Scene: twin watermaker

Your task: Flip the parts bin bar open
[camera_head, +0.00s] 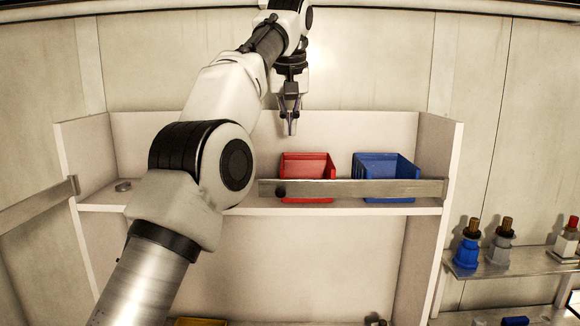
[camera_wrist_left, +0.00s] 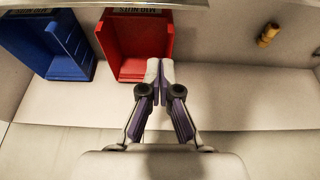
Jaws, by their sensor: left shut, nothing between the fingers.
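A flat metal bar (camera_head: 350,188) runs level across the front of the shelf, in front of a red bin (camera_head: 308,164) and a blue bin (camera_head: 386,166). Another metal bar (camera_head: 38,205) juts outward from the shelf's left side panel. My left gripper (camera_head: 292,131) is shut and empty, pointing down above and behind the red bin. In the left wrist view its closed fingertips (camera_wrist_left: 160,68) show beside the red bin (camera_wrist_left: 135,48), with the blue bin (camera_wrist_left: 45,45) to the left. My right gripper is not in view.
The white shelf (camera_head: 240,210) has side panels and a back wall; my left arm hides part of its left half. A small object (camera_head: 123,186) lies at its left end. A brown cylinder (camera_wrist_left: 268,35) shows in the wrist view.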

